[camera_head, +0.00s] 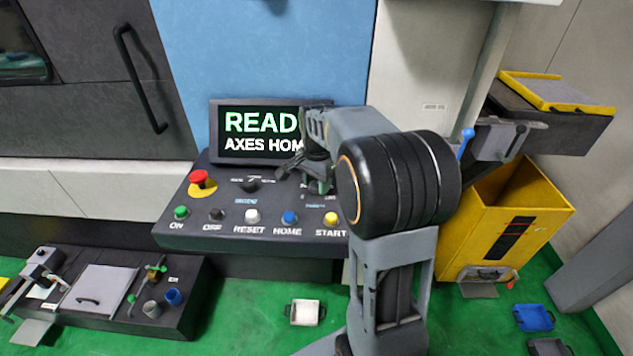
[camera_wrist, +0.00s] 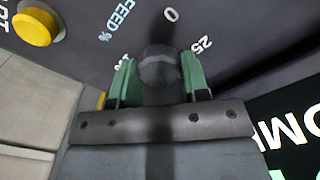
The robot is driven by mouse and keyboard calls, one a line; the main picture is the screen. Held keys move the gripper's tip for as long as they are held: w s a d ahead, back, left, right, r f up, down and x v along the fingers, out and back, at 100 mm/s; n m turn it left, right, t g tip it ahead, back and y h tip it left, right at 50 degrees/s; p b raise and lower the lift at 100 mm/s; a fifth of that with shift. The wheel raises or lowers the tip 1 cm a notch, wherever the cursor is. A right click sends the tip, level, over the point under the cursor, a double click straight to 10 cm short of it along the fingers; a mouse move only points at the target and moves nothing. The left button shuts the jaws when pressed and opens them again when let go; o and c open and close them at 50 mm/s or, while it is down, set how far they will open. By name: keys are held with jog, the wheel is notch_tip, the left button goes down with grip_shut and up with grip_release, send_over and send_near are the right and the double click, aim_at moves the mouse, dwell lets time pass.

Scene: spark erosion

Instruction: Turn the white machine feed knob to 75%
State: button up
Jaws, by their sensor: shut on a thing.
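The feed knob (camera_wrist: 160,66) is dark grey and faceted. In the wrist view it sits between the green pads of my gripper (camera_wrist: 158,76), which is shut on it. White scale marks 0 and 25 show beside it, and a mark partly covered by the left pad looks like 100. The lettering "FEED %" is at the upper left. I cannot tell where the knob's pointer stands. In the head view my gripper (camera_head: 318,178) is at the right part of the sloped control panel (camera_head: 215,228), and it hides the knob.
A screen (camera_head: 258,132) stands behind the panel, partly covered by my arm. A red stop button (camera_head: 199,177), a black knob (camera_head: 250,185) and a yellow button (camera_head: 331,219) are nearby on the panel. A yellow bin (camera_head: 520,215) stands at the right.

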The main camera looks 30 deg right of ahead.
aim_at(317, 183)
jog(key=m, duration=0.6)
jog(key=shift+m, duration=0.3)
dwell(0.5)
jog(key=o, duration=0.9)
jog(key=shift+o, duration=0.2)
notch_tip(317, 183, up, 14)
dwell(0.5)
